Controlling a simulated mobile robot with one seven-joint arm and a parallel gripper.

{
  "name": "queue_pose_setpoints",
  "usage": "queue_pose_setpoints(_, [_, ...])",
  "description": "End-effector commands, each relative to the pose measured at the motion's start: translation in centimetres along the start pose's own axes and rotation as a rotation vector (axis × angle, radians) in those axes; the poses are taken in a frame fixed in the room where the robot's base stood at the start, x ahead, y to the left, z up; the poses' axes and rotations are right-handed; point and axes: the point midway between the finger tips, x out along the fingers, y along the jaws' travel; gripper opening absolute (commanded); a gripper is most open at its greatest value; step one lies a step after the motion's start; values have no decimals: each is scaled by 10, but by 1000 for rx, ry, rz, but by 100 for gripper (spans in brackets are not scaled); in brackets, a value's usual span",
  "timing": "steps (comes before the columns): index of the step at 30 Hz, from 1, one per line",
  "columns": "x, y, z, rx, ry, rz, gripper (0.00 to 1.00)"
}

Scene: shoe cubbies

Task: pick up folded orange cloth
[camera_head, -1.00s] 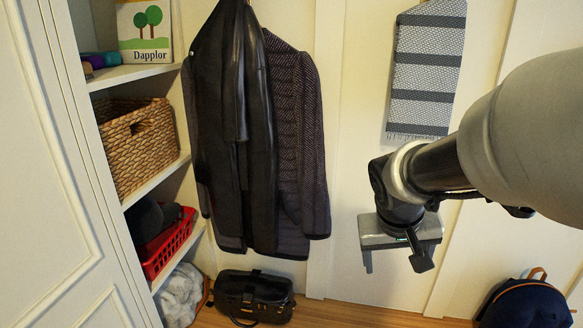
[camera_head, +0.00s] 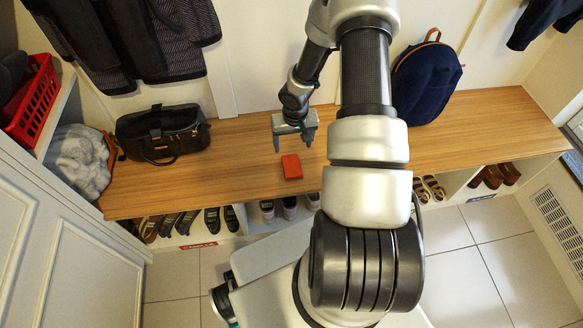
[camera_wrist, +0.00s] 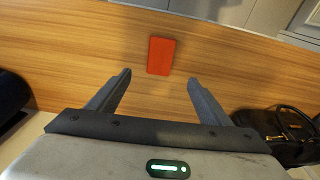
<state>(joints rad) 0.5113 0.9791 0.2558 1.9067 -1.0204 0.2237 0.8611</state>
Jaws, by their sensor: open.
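The folded orange cloth (camera_head: 292,166) is a small red-orange rectangle lying flat on the wooden bench top (camera_head: 220,185). My gripper (camera_head: 293,146) is above the bench, just behind the cloth in the head view. The gripper does not touch the cloth.
A black handbag (camera_head: 161,133) stands on the bench at left and a navy backpack (camera_head: 425,82) at right. Shoes (camera_head: 190,222) sit in cubbies under the bench. A red basket (camera_head: 33,100) is on the left shelf. Bench around the cloth is clear.

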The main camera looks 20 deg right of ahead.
Motion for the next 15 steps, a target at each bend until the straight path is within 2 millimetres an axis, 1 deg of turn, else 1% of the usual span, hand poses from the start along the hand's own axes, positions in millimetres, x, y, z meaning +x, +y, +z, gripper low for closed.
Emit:
queue_pose_setpoints(1, [16, -1, 2, -2, -3, -1, 73])
queue_pose_setpoints(6, [54, -1, 2, -2, -4, 0, 73])
queue_pose_setpoints(9, [72, 0, 2, -1, -3, 0, 73])
queue_pose_setpoints(12, [85, 0, 2, -1, -2, 1, 73])
queue_pose_setpoints(15, [92, 0, 1, -1, -1, 1, 73])
